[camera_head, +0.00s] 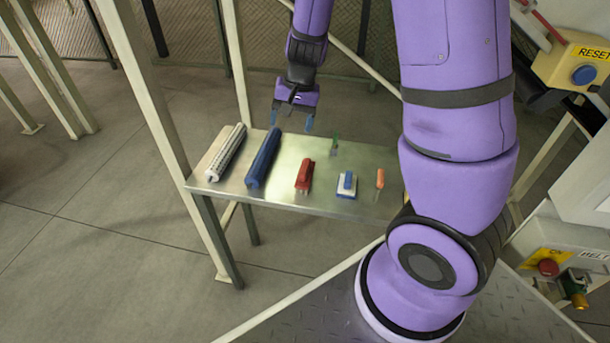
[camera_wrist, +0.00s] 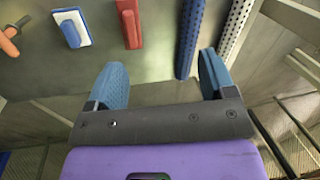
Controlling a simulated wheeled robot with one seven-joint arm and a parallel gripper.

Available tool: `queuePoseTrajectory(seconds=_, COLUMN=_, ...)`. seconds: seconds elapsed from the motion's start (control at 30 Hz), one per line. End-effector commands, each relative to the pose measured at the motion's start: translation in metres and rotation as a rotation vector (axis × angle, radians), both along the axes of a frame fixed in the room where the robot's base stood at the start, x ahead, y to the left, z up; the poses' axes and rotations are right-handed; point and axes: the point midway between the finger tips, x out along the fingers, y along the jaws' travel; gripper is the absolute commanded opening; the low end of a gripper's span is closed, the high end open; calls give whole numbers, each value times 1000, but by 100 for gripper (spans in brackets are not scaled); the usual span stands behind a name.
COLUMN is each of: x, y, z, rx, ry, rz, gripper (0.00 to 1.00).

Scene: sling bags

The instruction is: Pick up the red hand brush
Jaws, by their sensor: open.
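The red hand brush (camera_head: 304,175) lies on the metal table (camera_head: 315,201), between a long blue roll and a white-and-blue block. It also shows at the top of the wrist view (camera_wrist: 130,22). My gripper (camera_head: 293,122) is above the far edge of the table, beyond the brush. Its two blue fingers (camera_wrist: 162,88) are spread wide apart with nothing between them. The brush is apart from the fingers.
On the table, a white perforated roll (camera_head: 226,153) and the blue roll (camera_head: 263,158) lie left of the brush. A pale frame post (camera_head: 150,110) stands at the table's left.

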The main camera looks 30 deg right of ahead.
Motion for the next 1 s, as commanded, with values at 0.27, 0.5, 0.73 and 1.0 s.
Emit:
queuePoseTrajectory(seconds=0.27, x=13, y=-23, z=-73, rx=-95, ry=79, rz=-119, gripper=77)
queuePoseTrajectory(seconds=0.5, x=16, y=-40, z=-108, rx=-160, ry=108, rz=-177, gripper=77)
queuePoseTrajectory(seconds=0.73, x=16, y=-45, z=-131, rx=-176, ry=116, rz=-192, gripper=77)
queuePoseTrajectory(seconds=1.0, x=16, y=-44, z=-166, rx=-174, ry=115, rz=-191, gripper=77)
